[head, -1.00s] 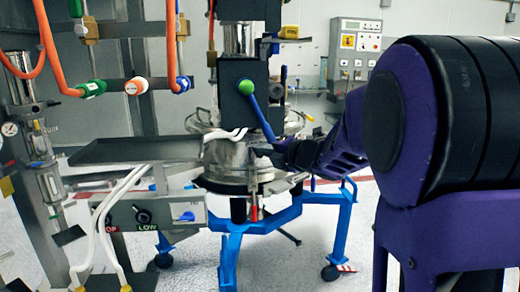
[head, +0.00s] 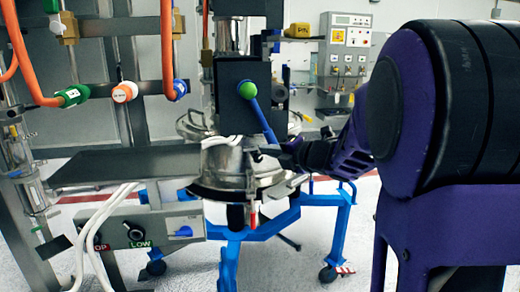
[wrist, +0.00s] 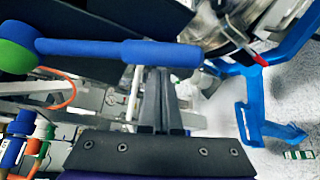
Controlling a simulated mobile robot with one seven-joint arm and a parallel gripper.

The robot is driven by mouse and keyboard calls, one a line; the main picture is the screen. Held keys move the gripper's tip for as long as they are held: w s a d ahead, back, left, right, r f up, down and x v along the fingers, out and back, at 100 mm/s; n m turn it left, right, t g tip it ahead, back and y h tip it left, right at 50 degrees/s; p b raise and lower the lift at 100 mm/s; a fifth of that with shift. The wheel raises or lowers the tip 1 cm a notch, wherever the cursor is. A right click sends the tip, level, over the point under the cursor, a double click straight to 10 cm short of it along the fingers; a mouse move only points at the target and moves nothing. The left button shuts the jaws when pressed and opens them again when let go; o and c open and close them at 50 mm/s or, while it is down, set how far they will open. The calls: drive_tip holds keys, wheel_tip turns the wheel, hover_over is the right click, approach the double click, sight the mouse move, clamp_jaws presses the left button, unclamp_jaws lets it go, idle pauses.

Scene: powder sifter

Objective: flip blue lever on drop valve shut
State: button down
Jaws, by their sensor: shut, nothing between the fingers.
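The blue lever (head: 265,122) has a green hub (head: 247,90) on the front of the black valve box (head: 233,108). It slants down and to the right from the hub. In the wrist view the blue lever (wrist: 130,50) runs across the upper left, with the green hub (wrist: 14,56) at the left edge. My gripper (head: 272,151) is at the lower free end of the lever. In the wrist view my gripper (wrist: 158,75) is shut and empty, its fingertips right at the lever's lower edge; I cannot tell whether they touch it.
A steel vessel (head: 223,163) sits below the valve on a blue wheeled frame (head: 232,250). A dark flat tray (head: 120,165) juts out at left, above a control box (head: 150,228). Orange hoses (head: 166,50) hang at upper left. A control panel (head: 347,50) stands at the back wall.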

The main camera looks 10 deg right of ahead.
drive_tip(key=shift+d+r, duration=0.1)
drive_tip(key=shift+d, duration=0.15)
drive_tip(key=shift+r, duration=0.1)
